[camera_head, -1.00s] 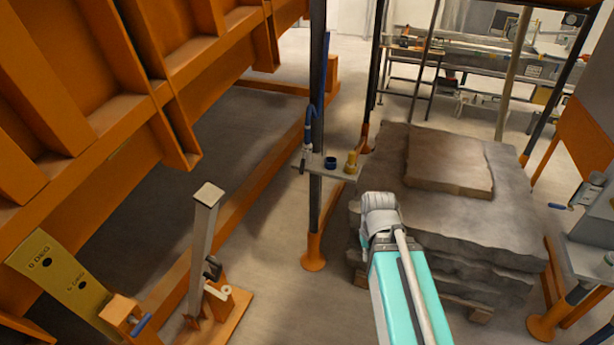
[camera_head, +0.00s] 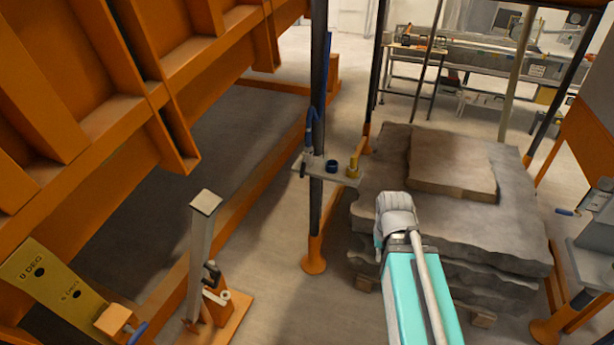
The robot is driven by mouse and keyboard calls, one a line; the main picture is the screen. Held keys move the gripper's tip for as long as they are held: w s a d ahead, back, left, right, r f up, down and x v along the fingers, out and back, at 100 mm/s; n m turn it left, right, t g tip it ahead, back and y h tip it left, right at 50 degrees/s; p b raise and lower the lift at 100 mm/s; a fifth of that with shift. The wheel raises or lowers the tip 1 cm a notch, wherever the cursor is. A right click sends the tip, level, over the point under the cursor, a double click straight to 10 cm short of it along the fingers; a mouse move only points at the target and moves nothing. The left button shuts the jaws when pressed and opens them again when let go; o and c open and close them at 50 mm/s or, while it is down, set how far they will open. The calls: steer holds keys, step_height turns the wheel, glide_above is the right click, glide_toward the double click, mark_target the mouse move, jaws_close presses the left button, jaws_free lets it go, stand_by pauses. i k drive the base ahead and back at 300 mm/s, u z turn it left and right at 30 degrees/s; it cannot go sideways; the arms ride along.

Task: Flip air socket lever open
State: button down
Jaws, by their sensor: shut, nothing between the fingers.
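A small grey bracket (camera_head: 335,177) is fixed to a dark upright post left of the middle. A blue hose (camera_head: 311,120) comes down to a dark fitting (camera_head: 304,168) at the bracket's left end. A dark blue round piece (camera_head: 331,166) and a brass-coloured cylinder (camera_head: 353,168) stand on the bracket. I cannot make out which part is the air socket lever or how it is set. My teal and white arm rises from the bottom edge, right of and below the bracket in the picture. My gripper and its fingertips do not show.
Stone slabs (camera_head: 450,235) are stacked on a pallet to the right. A large orange frame (camera_head: 90,80) fills the left. A blue-handled grey unit (camera_head: 593,235) stands at the right edge. An orange-based stand (camera_head: 201,255) is at lower left. The floor between shows clear.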

mark_target(304, 163)
steer(key=i, duration=0.9)
steer(key=u, duration=0.05)
